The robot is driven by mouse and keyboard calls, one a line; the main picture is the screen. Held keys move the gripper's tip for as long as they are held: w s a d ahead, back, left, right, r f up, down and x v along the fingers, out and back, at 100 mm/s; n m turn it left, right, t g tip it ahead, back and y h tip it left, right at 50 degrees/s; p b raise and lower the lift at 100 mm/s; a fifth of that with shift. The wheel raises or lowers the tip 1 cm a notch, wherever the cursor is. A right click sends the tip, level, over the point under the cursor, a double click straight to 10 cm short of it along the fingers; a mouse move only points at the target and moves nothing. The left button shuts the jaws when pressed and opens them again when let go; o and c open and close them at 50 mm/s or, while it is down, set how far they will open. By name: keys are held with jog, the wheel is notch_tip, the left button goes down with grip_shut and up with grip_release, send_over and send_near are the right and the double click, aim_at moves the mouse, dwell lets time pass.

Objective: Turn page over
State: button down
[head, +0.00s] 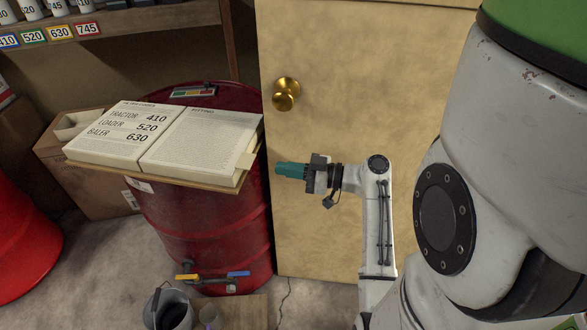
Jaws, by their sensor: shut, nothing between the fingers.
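In the head view an open book lies on a board (190,182) on top of a red drum (215,230). Its left page (118,130) carries the large words TRACTOR 410, LOADER 520 and BALER 630. Its right page (200,145) has a heading and small print that I cannot read. My gripper (278,169) has teal fingers, shut and empty. It points left, just right of the book and apart from it in the picture.
A tan door (350,110) with a brass knob (285,94) stands behind my arm. A shelf (130,40) with numbered labels is at the upper left. Another red drum (20,245) is at the left. A bucket (170,310) stands below, near the drum's valve (212,277).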

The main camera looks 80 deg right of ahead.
jog(key=w+f+b, duration=0.1)
jog(key=w, duration=0.8)
jog(key=shift+d, duration=0.15)
dwell(1.9)
jog(key=shift+w+r+p, duration=0.15)
jog(key=shift+r+p, duration=0.7)
jog(key=shift+r, duration=0.95)
jog(key=shift+w+r+p, duration=0.15)
jog(key=shift+r+p, duration=0.65)
jog(key=shift+r, duration=0.95)
jog(key=w+r+p, duration=0.3)
jog(key=r, duration=0.4)
jog(key=shift+w, duration=0.25)
jog(key=shift+d, duration=0.1)
jog(key=w+r+p, duration=0.1)
jog(key=w+r, duration=0.4)
jog(key=w, duration=0.3)
